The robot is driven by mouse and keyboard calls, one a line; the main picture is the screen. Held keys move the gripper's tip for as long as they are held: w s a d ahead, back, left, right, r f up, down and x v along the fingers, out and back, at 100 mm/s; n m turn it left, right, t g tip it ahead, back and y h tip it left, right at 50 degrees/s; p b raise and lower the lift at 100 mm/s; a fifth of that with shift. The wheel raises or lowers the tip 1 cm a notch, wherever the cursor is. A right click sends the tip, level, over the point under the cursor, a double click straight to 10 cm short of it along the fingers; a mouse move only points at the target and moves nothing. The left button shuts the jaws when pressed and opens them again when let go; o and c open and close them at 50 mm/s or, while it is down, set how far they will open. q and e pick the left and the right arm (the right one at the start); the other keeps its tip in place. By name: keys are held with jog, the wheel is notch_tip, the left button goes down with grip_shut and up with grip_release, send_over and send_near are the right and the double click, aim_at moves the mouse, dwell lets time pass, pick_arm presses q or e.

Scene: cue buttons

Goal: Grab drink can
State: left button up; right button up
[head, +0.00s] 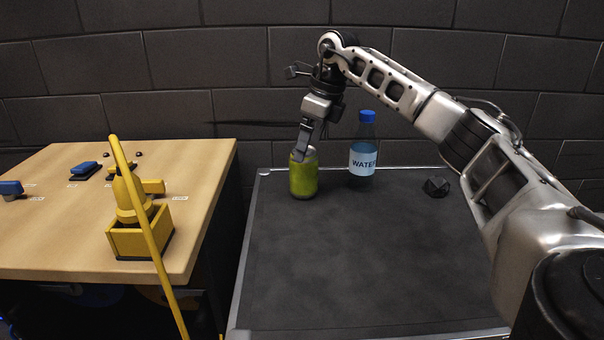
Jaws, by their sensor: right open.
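A yellow-green drink can (303,178) stands upright near the back left of the dark table (350,270). My right gripper (302,153) points down at the top of the can, with its fingers overlapping the can's upper rim in the head view. The right gripper is open. Whether its fingers touch the can cannot be told from this angle. My left gripper is not in view.
A water bottle (363,160) with a blue cap stands just right of the can. A small dark lump (436,187) lies further right. A wooden table (60,235) at left holds blue buttons (84,167) and a yellow box (140,240). The dark table's front is clear.

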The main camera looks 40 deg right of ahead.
aim_at(302, 168)
jog(key=x, duration=0.8)
jog(key=shift+w+d, duration=0.15)
jog(key=shift+r, duration=0.1)
jog(key=c, duration=1.1)
